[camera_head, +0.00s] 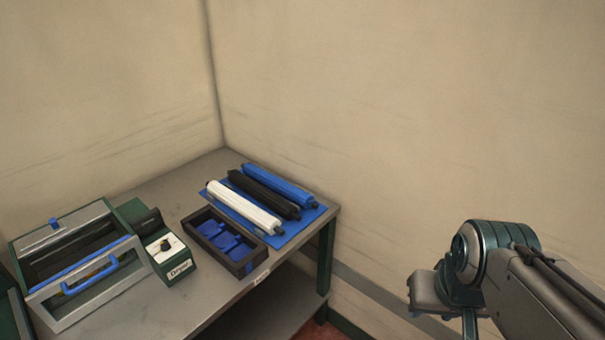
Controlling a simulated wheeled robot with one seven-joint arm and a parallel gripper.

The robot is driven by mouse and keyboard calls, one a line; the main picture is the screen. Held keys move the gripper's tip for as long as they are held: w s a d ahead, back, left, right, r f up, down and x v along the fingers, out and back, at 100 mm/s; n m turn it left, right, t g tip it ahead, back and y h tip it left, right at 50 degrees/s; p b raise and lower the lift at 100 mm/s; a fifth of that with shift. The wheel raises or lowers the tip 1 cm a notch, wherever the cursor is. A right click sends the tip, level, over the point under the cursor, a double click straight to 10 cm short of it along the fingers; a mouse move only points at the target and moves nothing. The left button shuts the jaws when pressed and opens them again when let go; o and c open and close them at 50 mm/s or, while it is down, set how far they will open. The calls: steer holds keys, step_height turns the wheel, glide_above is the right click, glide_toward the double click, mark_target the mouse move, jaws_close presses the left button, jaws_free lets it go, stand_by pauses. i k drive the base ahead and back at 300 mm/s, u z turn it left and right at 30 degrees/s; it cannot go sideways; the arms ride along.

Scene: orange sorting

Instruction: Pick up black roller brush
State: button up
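The black roller brush (263,194) lies on a blue mat (293,231) at the right end of the table. It lies between a white roller (244,208) and a blue roller (280,186), roughly parallel to both. My arm shows at the lower right, off the table and well to the right of the rollers. The fingers of my gripper are not visible; only arm links show.
A dark tray (236,266) with blue pieces stands in front of the rollers. A green and grey machine labelled "Dryer" (80,262) with a blue handle stands on the left of the grey table (155,187). Walls close in behind and right.

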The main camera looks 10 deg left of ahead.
mark_target(285, 209)
steer(key=u, duration=0.15)
steer(key=i, duration=1.15)
steer(key=u, duration=0.65)
